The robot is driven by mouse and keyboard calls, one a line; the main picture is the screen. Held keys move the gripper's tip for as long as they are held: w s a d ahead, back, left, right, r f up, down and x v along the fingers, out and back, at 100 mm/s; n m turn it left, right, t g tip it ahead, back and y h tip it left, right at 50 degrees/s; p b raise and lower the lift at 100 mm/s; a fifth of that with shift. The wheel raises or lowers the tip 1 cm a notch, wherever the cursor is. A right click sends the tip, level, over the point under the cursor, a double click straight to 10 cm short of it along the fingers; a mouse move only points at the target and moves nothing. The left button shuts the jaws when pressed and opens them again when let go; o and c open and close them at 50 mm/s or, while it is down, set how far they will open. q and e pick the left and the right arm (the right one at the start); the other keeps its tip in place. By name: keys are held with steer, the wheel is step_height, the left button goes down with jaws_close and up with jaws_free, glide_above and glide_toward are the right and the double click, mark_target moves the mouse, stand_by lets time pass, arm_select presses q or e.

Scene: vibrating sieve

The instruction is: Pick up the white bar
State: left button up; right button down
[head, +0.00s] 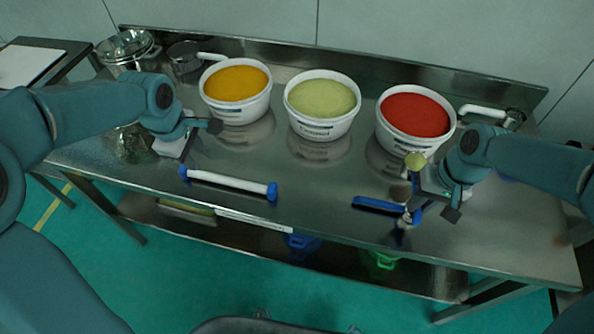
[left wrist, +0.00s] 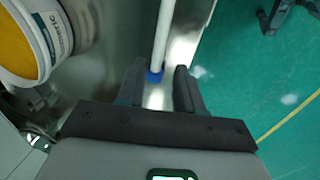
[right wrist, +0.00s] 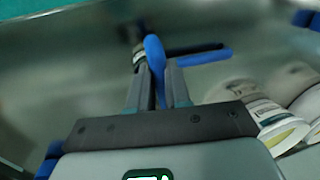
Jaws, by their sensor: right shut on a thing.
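The white bar (head: 228,181) has blue ends and lies on the steel table near its front edge, left of centre. In the left wrist view the bar (left wrist: 163,35) runs away from the gripper, its near blue end (left wrist: 154,77) between or just beyond the fingertips. My left gripper (head: 190,140) is open and empty, up and left of the bar in the head view; its two fingers show apart in the left wrist view (left wrist: 158,75). My right gripper (head: 416,197) is shut on a blue handle (right wrist: 155,60) at the table's right; how that handle ends is unclear.
White tubs of orange (head: 236,83), pale green (head: 322,97) and red (head: 416,114) contents stand along the back. Metal bowls (head: 126,46) stand at the back left. A blue piece (head: 375,205) lies beside the right gripper.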

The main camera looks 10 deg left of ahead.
arm_select(q)
glide_above(209, 175)
steer(key=s, duration=0.2)
steer(key=f, duration=0.5)
steer(key=shift+w+a, duration=0.2)
steer(key=shift+a, duration=0.1)
steer(key=shift+d+f, duration=0.15)
steer(key=shift+f, duration=0.45)
steer(key=f, duration=0.2)
steer(key=w+f+p, duration=0.1)
steer(key=f, duration=0.2)
steer(key=shift+w+d, duration=0.1)
steer(key=shift+w, duration=0.1)
steer(key=shift+r, duration=0.1)
jaws_close()
